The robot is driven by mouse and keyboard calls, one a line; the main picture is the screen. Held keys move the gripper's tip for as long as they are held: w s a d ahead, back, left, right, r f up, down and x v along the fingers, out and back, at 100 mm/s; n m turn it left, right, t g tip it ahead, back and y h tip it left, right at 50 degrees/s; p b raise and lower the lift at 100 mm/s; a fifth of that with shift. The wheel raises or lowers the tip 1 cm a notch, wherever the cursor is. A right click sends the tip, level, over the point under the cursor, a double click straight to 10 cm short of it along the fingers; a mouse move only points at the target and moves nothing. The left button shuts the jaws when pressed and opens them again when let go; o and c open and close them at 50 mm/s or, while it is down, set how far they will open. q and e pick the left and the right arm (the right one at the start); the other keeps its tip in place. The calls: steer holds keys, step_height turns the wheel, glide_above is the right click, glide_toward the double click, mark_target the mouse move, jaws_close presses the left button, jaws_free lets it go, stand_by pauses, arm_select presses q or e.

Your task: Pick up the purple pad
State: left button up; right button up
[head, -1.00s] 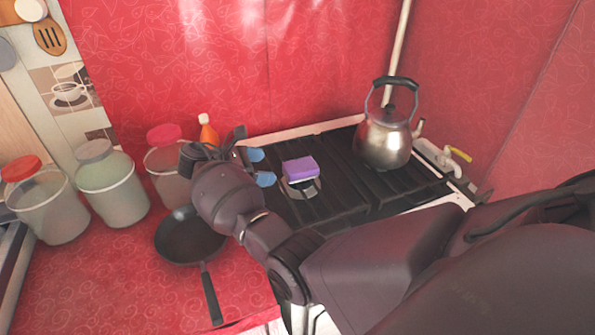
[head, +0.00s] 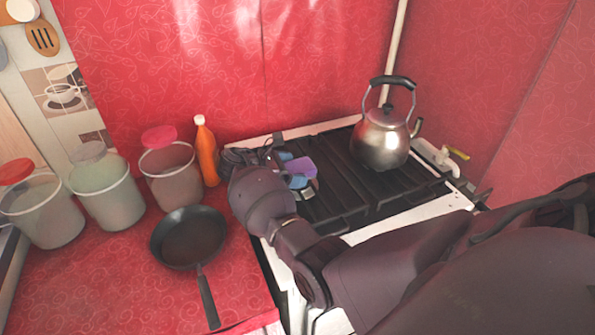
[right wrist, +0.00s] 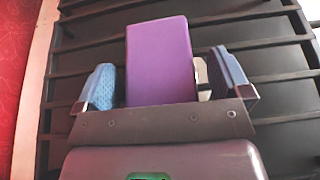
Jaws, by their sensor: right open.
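The purple pad (head: 301,167) is a small block on the black stove grate. In the right wrist view the purple pad (right wrist: 160,60) stands between the two blue-tipped fingers of my right gripper (right wrist: 163,88), its near end hidden by the gripper body. A gap shows between the pad and the right finger; the left finger is very close to it, and I cannot tell whether they touch. In the head view my right gripper (head: 293,171) is at the pad, partly covering it. The right gripper is open. My left gripper is not in view.
A metal kettle (head: 381,140) stands on the stove grate (head: 345,192), right of the pad. An orange bottle (head: 206,152) and several lidded containers stand to the left. A black frying pan (head: 190,237) lies on the red counter (head: 100,290).

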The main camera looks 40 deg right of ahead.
steer(key=c, duration=1)
steer(key=shift+r, duration=0.1)
